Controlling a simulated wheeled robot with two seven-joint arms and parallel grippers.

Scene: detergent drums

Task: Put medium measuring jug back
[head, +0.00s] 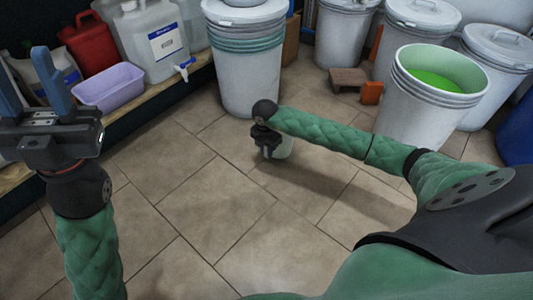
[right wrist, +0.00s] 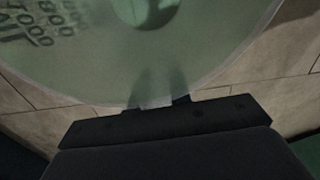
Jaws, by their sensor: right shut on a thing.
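The measuring jug (head: 285,147) is pale and translucent. In the head view it hangs from my right gripper (head: 267,152) over the tiled floor, mostly hidden behind the gripper. In the right wrist view the jug (right wrist: 100,65) fills the upper part of the picture, with printed graduation figures at its upper left. My right gripper (right wrist: 155,100) is shut on it there. My left gripper (head: 37,95) is at the far left of the head view, with its two fingers pointing up, apart and empty.
A low wooden shelf (head: 140,108) at left carries a lilac tub (head: 108,88), a red canister (head: 86,42) and a tapped container (head: 150,45). A white drum with stacked lids (head: 248,80) stands ahead. An open drum of green liquid (head: 410,118) stands right. The middle floor is clear.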

